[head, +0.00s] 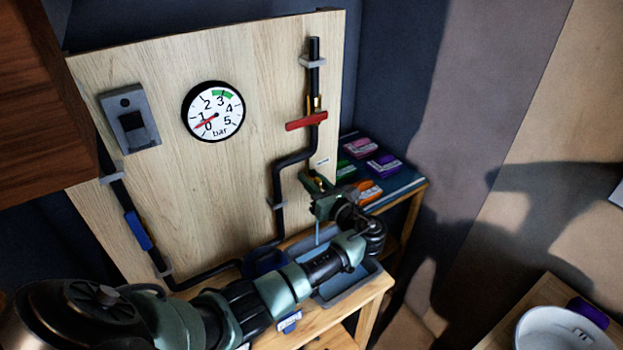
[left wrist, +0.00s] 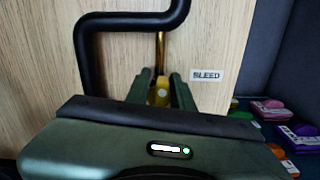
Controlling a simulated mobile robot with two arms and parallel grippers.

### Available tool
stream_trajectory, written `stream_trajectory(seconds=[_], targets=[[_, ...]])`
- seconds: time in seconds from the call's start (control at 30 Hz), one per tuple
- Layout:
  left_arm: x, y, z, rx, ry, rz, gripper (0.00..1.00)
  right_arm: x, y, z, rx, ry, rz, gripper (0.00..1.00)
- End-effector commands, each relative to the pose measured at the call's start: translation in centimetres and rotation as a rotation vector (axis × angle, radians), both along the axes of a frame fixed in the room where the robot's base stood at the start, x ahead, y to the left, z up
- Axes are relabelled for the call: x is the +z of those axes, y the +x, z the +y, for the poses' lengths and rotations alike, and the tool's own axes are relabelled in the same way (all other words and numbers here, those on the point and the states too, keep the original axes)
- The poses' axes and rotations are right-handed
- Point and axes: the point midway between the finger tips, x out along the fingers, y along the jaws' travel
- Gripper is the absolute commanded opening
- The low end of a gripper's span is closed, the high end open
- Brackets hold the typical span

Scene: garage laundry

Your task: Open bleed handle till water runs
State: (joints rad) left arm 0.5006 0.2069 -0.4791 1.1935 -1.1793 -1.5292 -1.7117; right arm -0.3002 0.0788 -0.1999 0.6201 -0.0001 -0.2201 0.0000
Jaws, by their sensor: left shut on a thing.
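The bleed handle is a small yellow piece (left wrist: 161,95) at the lower end of a thin brass pipe, beside the "BLEED" label (left wrist: 206,75) in the left wrist view. My left gripper (head: 317,183) is shut on it, with a finger on each side hiding most of it. In the head view, a thin pale-blue streak (head: 317,233), which looks like running water, hangs straight down below the gripper toward a grey tray (head: 352,291). The gauge (head: 213,111) has its red needle low, between 0 and 1 bar. My right gripper is not in view.
A red handle (head: 306,121) sits crosswise on the pipe above, and a blue handle (head: 138,230) lies along the left pipe. A grey box (head: 129,118) is on the board. Coloured packs (head: 383,164) lie on the right shelf. A white tub (head: 565,330) stands at lower right.

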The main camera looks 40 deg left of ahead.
Motion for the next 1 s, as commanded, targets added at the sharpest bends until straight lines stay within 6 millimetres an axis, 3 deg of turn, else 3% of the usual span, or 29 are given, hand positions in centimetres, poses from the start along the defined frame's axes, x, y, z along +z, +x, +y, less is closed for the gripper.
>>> stream_trajectory(seconds=[0.57,0.6,0.63,1.0], targets=[[0.08,0.02,-0.04,-0.001,-0.015,-0.037,0.00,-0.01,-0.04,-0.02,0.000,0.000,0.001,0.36],[0.08,0.01,-0.04,-0.001,-0.015,-0.037,0.28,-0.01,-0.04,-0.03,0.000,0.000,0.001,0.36],[0.08,0.01,-0.04,-0.001,-0.014,-0.036,0.33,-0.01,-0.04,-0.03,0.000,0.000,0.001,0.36],[-0.05,-0.15,-0.43,-0.001,-0.015,-0.036,0.33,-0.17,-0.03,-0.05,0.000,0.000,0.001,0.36]])
